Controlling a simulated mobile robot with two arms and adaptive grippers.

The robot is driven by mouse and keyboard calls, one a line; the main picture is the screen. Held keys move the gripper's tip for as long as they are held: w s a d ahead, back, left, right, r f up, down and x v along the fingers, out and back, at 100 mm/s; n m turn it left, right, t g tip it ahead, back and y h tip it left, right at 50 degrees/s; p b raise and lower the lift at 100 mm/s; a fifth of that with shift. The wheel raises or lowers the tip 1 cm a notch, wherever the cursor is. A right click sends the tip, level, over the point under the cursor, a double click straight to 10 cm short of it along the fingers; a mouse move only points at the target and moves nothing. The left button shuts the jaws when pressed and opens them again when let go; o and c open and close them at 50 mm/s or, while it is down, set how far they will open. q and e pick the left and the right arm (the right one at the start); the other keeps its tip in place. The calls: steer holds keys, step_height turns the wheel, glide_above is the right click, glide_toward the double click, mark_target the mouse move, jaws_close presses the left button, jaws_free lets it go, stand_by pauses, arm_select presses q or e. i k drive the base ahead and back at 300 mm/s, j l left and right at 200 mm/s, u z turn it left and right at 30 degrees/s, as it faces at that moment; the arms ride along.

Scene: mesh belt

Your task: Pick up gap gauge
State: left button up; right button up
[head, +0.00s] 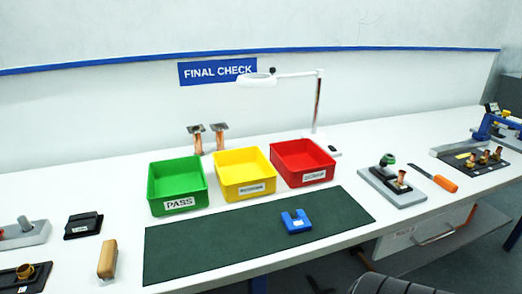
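A blue U-shaped block (296,222) with a notch in its far side and a pale label on its front lies flat on the dark green mat (200,252). It looks like the gap gauge. It sits right of the mat's middle, in front of the yellow and red bins, with clear mat around it. Neither of my grippers shows in the head view.
Green (154,188), yellow (220,179) and red (281,164) bins stand behind the mat. A white lamp (318,100) rises behind them. Left are a wooden block (108,258) and a black box (83,226). Right are a fixture (411,194) and an orange-handled tool (446,184).

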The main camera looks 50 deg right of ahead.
mark_target(302, 223)
steer(key=z, duration=1.95)
steer(key=l+u, duration=0.15)
steer(key=l, duration=0.2)
steer(key=i, duration=0.05)
